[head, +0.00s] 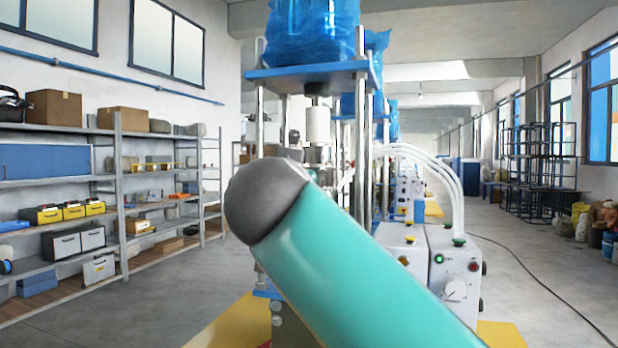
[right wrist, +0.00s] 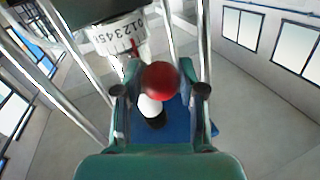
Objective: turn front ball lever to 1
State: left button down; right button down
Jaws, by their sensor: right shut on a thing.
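In the right wrist view, my right gripper (right wrist: 162,92) has its two green fingers on either side of a red ball (right wrist: 160,80) and is shut on it. A white numbered dial (right wrist: 120,37) sits just above and left of the ball. A thin red pointer (right wrist: 134,47) shows at the dial's lower edge; I cannot tell for sure which number it marks. In the head view, my own teal arm covers the lower middle and hides the ball, the dial and the right gripper. My left gripper is in neither view.
The nearest machine has a blue top plate (head: 312,70) on metal posts, with a blue bag (head: 312,30) on it. A grey control box (head: 455,272) stands at its right. Shelving (head: 118,180) lines the left wall. The floor at right is open, crossed by a black cable.

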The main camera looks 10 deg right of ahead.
jog(key=shift+w+a+r+m+h, duration=0.2)
jog(key=shift+a+r+m+h, duration=0.15)
jog(key=shift+h, duration=0.35)
jog(key=shift+f, duration=0.1)
jog(key=shift+d, duration=0.1)
jog(key=c, duration=1)
grip_release()
jog(key=shift+w, duration=0.1)
jog(key=o, duration=0.3)
jog(key=shift+w+f, duration=0.2)
jog(key=shift+w, duration=0.05)
jog(key=shift+s, duration=0.1)
jog(key=shift+s, duration=0.1)
jog(key=v, duration=1.2)
jog(key=shift+r, duration=0.15)
jog(key=shift+c, duration=0.2)
